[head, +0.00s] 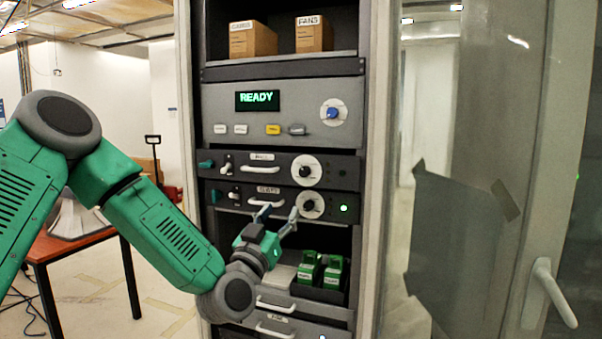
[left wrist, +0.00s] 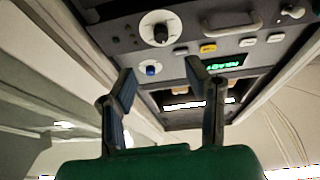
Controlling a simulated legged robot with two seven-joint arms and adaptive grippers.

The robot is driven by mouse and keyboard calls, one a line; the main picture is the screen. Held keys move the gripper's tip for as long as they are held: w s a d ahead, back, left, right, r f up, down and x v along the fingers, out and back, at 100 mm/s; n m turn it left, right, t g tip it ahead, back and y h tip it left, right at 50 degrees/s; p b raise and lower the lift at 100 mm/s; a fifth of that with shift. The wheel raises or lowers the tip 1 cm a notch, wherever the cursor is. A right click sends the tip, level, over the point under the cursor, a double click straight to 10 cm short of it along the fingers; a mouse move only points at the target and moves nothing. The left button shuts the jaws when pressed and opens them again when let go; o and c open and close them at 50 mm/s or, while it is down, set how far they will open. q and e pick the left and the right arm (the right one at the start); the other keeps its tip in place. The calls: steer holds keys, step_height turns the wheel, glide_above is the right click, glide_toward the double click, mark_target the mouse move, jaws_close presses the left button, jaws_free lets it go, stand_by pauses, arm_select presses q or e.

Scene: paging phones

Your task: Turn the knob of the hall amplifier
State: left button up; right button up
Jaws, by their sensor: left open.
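Two dark amplifier units sit in the rack. The upper unit has a black knob (head: 306,172) on a white dial, and the lower unit has a similar knob (head: 308,206) with a green light beside it. Their small labels are too blurred to tell which is the hall amplifier. My left gripper (head: 279,214) is open and empty, just left of and slightly below the lower knob. In the left wrist view, which is upside down, the open fingers (left wrist: 160,72) point toward the rack front, with a black knob (left wrist: 161,29) beyond them. My right gripper is not in view.
Above the amplifiers is a grey panel with a READY display (head: 257,100), a blue knob (head: 333,113) and several buttons. Green blocks (head: 309,268) stand on a shelf below. A glass door with a handle (head: 550,292) is at right, a red table (head: 75,246) at left.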

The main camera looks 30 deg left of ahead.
mark_target(303, 174)
arm_select(q)
steer(key=p+x, duration=0.3)
steer(key=x, duration=1.1)
steer(key=shift+s+a+r, duration=0.15)
steer(key=shift+r, duration=0.05)
jaws_close()
